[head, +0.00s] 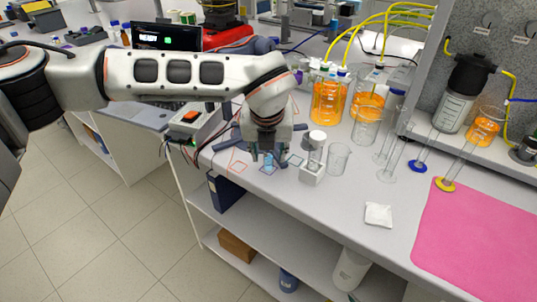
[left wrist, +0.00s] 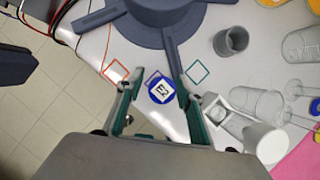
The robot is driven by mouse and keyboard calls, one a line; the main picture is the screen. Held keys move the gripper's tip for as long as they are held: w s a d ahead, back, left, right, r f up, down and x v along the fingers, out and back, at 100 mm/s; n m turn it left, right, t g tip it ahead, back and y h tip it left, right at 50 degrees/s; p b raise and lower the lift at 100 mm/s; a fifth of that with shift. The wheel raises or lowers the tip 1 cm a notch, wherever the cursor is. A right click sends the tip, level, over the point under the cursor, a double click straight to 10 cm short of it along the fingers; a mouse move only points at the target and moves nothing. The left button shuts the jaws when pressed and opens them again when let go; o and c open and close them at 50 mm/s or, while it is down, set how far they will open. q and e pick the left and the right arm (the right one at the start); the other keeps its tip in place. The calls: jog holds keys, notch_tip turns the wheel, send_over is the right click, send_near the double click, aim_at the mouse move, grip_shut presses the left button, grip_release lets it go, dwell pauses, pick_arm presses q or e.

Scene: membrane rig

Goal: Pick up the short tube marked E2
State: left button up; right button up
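In the left wrist view, a short tube seen from above (left wrist: 162,91) has a blue rim and a white label with an E; the second character is hard to read. It stands on the white bench between the two fingers of my left gripper (left wrist: 157,76). The fingers are apart, with gaps visible beside the tube. In the head view, my left gripper (head: 268,153) points down over the bench near its front edge, and the pale blue tube (head: 268,164) shows between the fingers. My right gripper is in neither view.
A white holder (head: 313,173) and a clear beaker (head: 338,158) stand just right of my left gripper. Orange-filled bottles (head: 327,103) stand behind. An orange square outline (head: 237,167) lies left. A pink mat (head: 480,240) covers the right of the bench.

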pick_arm(q)
jog(key=c, duration=0.9)
jog(key=shift+r, duration=0.1)
